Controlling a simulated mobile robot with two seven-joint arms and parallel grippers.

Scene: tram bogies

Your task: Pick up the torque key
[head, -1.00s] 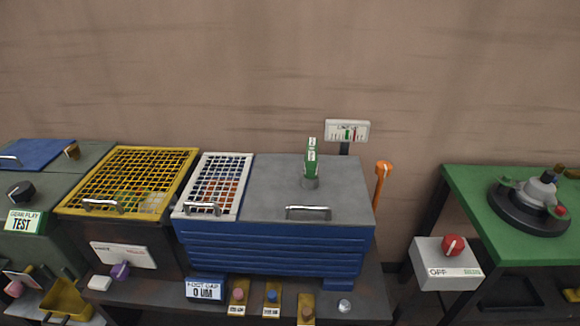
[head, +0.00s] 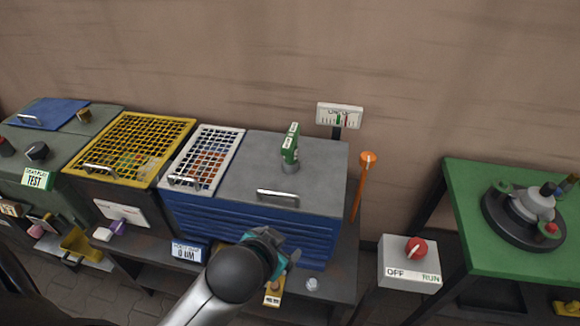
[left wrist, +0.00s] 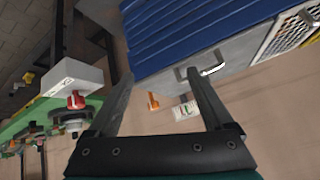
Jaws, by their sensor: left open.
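No thing in view is labelled as the torque key, and I cannot tell for sure which one it is. A green upright piece (head: 290,145) stands on a short grey post on the grey lid of a blue ribbed box (head: 250,222). An orange-topped rod (head: 366,170) stands at that box's right side. My left gripper (head: 283,262) is in front of the blue box and partly hides the small stands there. In the left wrist view its two fingers (left wrist: 158,76) are apart, with nothing between them. My right gripper is not in view.
Yellow (head: 135,146) and white (head: 205,158) mesh grates lie left of the grey lid. A white gauge (head: 339,116) stands behind it. A grey switch box (head: 408,270) with a red knob and a green table (head: 470,230) are at the right.

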